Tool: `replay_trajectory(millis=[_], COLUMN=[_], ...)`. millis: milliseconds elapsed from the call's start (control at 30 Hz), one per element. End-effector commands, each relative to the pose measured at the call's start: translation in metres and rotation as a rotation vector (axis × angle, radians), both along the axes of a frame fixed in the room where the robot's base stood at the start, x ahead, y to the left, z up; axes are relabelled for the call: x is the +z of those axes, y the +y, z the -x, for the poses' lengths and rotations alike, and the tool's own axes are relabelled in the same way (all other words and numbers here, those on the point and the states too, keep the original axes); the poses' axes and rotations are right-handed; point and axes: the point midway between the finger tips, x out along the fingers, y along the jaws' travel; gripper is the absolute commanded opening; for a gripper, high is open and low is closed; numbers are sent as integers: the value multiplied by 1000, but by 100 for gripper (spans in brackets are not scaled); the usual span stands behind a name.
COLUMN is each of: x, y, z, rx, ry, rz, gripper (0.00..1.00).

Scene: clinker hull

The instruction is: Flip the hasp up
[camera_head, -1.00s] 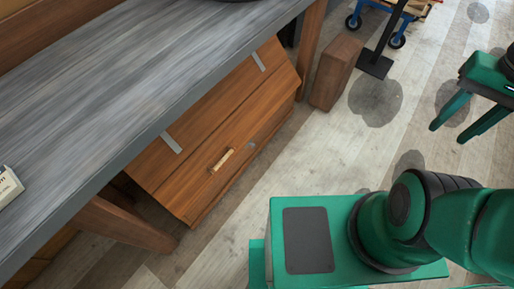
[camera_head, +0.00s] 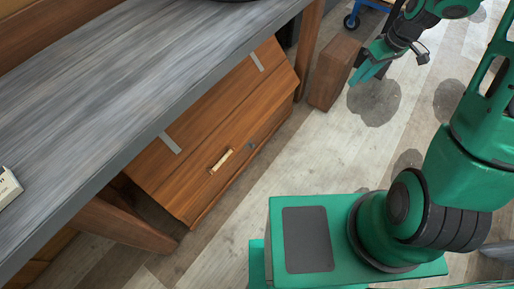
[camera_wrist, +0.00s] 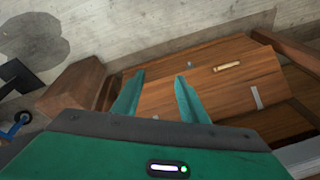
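A wooden chest (camera_head: 225,130) with a sloped lid stands under the grey table. My gripper (camera_head: 364,74) is to the right of and apart from the chest. In the wrist view its two fingers (camera_wrist: 161,77) are spread with nothing between them, so it is open and empty.
The grey tabletop (camera_head: 130,75) overhangs the back of the chest. A wooden block (camera_head: 333,72) stands just beyond the chest's far end. A blue-framed wheeled cart (camera_head: 354,16) is at the back. The floor in front of the chest is clear.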

Motion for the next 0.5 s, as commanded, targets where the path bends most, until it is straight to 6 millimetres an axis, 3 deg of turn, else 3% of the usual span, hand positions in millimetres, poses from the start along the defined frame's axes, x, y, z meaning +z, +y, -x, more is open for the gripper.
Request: replay_trajectory(millis=[33, 200, 500], x=[-19, -73, -173], y=[8, 37, 95], z=[-11, -47, -88], rx=[43, 187, 381], ry=[-8, -76, -220], rz=[-21, -97, -247], gripper=[39, 39, 39])
